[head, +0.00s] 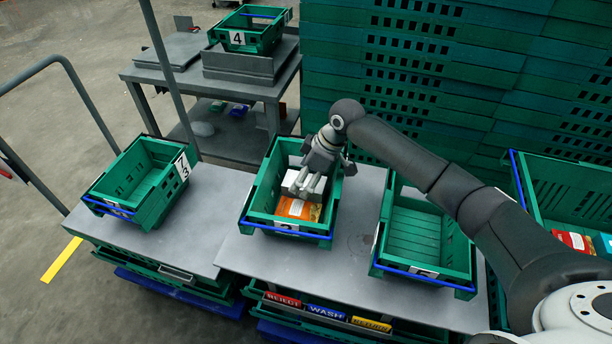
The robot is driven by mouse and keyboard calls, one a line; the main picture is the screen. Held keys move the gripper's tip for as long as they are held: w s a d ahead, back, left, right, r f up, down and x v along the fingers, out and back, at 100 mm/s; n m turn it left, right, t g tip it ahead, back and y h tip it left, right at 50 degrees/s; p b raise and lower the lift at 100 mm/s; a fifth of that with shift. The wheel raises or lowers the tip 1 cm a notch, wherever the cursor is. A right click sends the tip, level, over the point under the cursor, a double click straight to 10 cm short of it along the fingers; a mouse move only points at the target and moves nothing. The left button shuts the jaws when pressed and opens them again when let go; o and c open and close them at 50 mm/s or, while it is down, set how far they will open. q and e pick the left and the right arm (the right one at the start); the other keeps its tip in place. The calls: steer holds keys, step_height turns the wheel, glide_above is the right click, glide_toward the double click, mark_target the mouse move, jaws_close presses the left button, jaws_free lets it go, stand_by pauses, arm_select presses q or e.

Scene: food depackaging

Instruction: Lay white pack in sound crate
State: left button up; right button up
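A white pack (292,184) is at the middle crate, numbered 2 (262,203), above or on an orange pack (298,209) lying in it. My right gripper (309,183) reaches down into this crate from the right, with its fingers at the white pack. Whether the fingers are closed on it, and whether the pack is lifted, I cannot tell. The left crate, numbered 3 (150,208), and the right crate (440,262) look empty. A crate numbered 4 (240,39) stands on the rear cart. Which crate is sound is not clear. My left gripper is out of view.
A larger crate (560,185) at the far right holds red and blue packs. Tall stacks of green crates (430,60) close off the back. Labels for reject (283,299), wash (326,312) and return (371,325) are at the table front. Bare tabletop (345,255) separates the crates.

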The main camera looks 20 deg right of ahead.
steer(key=v, duration=1.3)
steer(key=shift+a, duration=0.1)
